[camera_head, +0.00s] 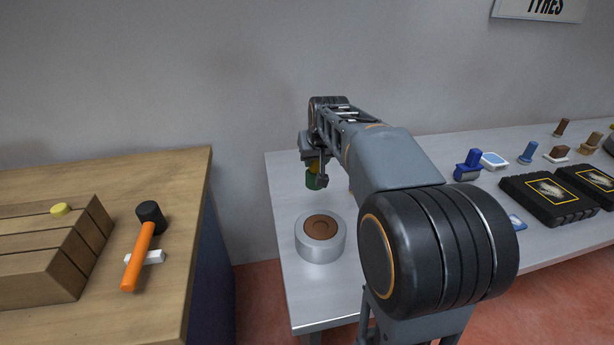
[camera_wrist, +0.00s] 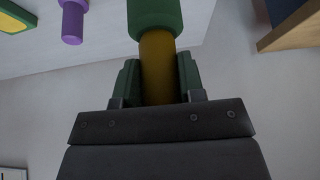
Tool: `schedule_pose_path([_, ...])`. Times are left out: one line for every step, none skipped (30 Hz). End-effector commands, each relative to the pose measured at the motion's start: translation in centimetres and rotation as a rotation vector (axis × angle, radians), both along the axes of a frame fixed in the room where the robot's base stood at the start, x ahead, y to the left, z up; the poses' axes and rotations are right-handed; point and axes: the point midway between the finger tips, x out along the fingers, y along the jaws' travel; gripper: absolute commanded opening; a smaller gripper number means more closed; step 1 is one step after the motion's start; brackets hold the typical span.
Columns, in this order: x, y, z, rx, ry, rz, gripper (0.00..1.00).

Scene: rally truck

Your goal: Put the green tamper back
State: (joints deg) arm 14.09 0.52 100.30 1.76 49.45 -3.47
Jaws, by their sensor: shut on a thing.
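The green tamper has a green head (camera_wrist: 153,16) and a yellow-brown handle (camera_wrist: 158,62). My gripper (camera_wrist: 158,82) is shut on the handle, with one finger on each side. In the head view the green head (camera_head: 312,181) hangs below my gripper (camera_head: 315,168), above the left end of the grey table (camera_head: 283,200). My arm hides part of the tamper and the middle of the table. I cannot make out an empty place for the tamper in these frames.
A grey ring with brown filling (camera_head: 320,248) stands near the table's front left. Stamp-like blue (camera_head: 468,166) and brown pieces and black boxes (camera_head: 548,199) stand at right. A purple piece (camera_wrist: 73,22) shows in the wrist view. A mallet (camera_head: 139,255) lies on the wooden bench.

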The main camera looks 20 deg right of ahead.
Motion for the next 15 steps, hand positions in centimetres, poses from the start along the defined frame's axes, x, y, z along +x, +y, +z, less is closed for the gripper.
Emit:
schedule_pose_path([1.4,-0.2,-0.7,0.000,0.002,0.000,0.00])
schedule_pose_path([2.2,-0.3,-1.0,0.000,0.002,0.000,0.00])
schedule_pose_path([3.1,-0.5,-1.4,0.000,0.001,0.000,0.00])
schedule_pose_path([3.8,-0.6,-1.7,0.000,0.001,0.000,0.00])
schedule_pose_path([4.2,-0.6,-2.4,0.000,0.002,0.000,0.00])
schedule_pose_path([4.7,-0.7,-3.2,0.000,0.002,0.000,0.00])
schedule_pose_path([5.1,-0.8,-3.6,0.000,0.001,0.000,0.00])
schedule_pose_path([5.5,-0.9,-4.1,0.000,0.001,0.000,0.00])
schedule_pose_path([5.9,-1.0,-4.5,0.000,-0.001,0.000,0.00])
schedule_pose_path([6.2,-1.0,-4.9,0.000,0.000,-0.001,0.00])
schedule_pose_path([6.5,-1.0,-5.2,0.000,0.000,-0.001,0.00])
schedule_pose_path([6.8,-1.1,-5.6,0.000,-0.001,-0.001,0.00])
schedule_pose_path([7.0,-1.1,-5.8,0.000,-0.002,-0.001,0.00])
schedule_pose_path([7.1,-1.2,-5.9,-0.001,-0.003,-0.001,0.00])
schedule_pose_path([7.3,-1.2,-6.1,-0.001,-0.004,-0.001,0.00])
